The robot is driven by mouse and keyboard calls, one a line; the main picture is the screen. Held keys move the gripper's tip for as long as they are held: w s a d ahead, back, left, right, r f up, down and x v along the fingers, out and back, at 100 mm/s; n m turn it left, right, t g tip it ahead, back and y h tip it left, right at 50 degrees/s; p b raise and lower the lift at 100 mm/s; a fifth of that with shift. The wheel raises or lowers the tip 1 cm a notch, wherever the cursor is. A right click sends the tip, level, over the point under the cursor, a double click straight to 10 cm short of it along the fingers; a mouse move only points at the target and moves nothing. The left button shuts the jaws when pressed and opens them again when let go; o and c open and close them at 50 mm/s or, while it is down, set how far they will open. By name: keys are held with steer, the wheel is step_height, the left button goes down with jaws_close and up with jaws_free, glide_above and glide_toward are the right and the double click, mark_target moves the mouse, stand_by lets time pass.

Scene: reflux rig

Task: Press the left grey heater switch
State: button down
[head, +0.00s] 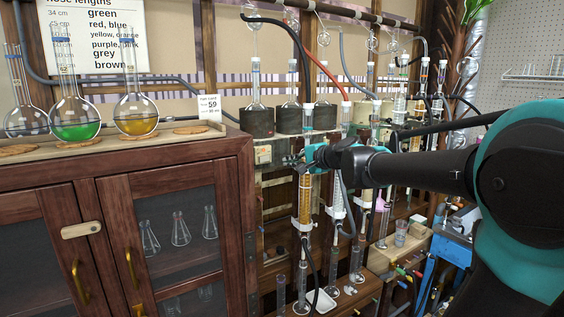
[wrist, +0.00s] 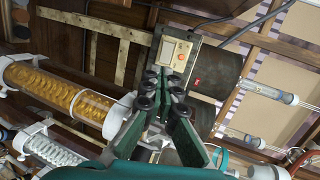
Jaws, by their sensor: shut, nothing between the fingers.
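The leftmost dark heater (head: 257,121) is in the row behind the cabinet's right end. A cream control panel (head: 263,155) sits below it. In the wrist view the panel (wrist: 175,51) is at top centre, with a pale face and small red and dark details near its lower edge. I cannot clearly make out the grey switch on it. My gripper (head: 292,160) is just right of the panel in the head view. In the wrist view my gripper (wrist: 160,76) is shut and empty, its fingertips close to the panel's lower end; contact cannot be told.
An orange-filled condenser (wrist: 65,85) lies close to the gripper. More glass columns and hoses crowd the right of the rig. A wooden cabinet (head: 125,165) stands at left, with flasks (head: 76,118) on top. A wooden lattice (wrist: 95,27) is behind.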

mark_target(262, 160)
steer(key=x, duration=0.7)
steer(key=r+x, duration=0.1)
steer(key=x, duration=0.3)
steer(key=shift+w+a+f, duration=0.15)
steer(key=shift+w+a, duration=0.5)
steer(key=shift+w, duration=0.05)
steer(key=shift+w+a, duration=0.15)
steer(key=shift+a, duration=0.25)
